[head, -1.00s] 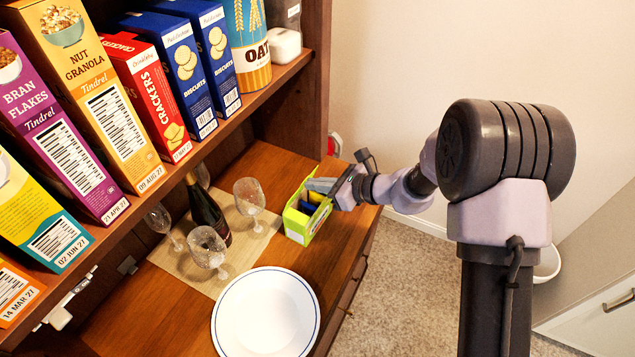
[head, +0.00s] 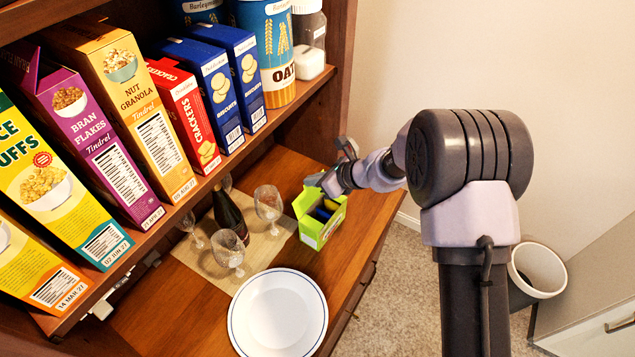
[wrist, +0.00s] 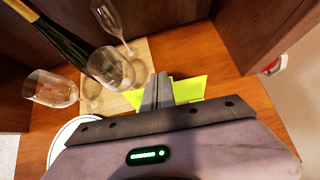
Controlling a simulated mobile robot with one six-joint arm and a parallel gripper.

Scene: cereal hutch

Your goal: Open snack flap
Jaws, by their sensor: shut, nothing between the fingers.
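The snack box (head: 333,222) is a small bright green carton on the wooden counter, right of the bottle and glasses in the head view. Its top is at least partly open, and dark blue and yellow contents show inside. A green flap (head: 303,202) stands up at its back left edge. My gripper (head: 315,180) is shut and empty, just above and behind the box by the flap; I cannot tell whether it touches. In the wrist view the closed fingers (wrist: 158,90) hide part of the yellow-green carton (wrist: 190,88), which shows on both sides of them.
A dark bottle (head: 229,217) and several wine glasses (head: 268,203) stand on a mat left of the box. White plates (head: 277,312) lie in front. A shelf of cereal boxes (head: 157,135) overhangs the left. A white bin (head: 537,268) stands on the floor at right.

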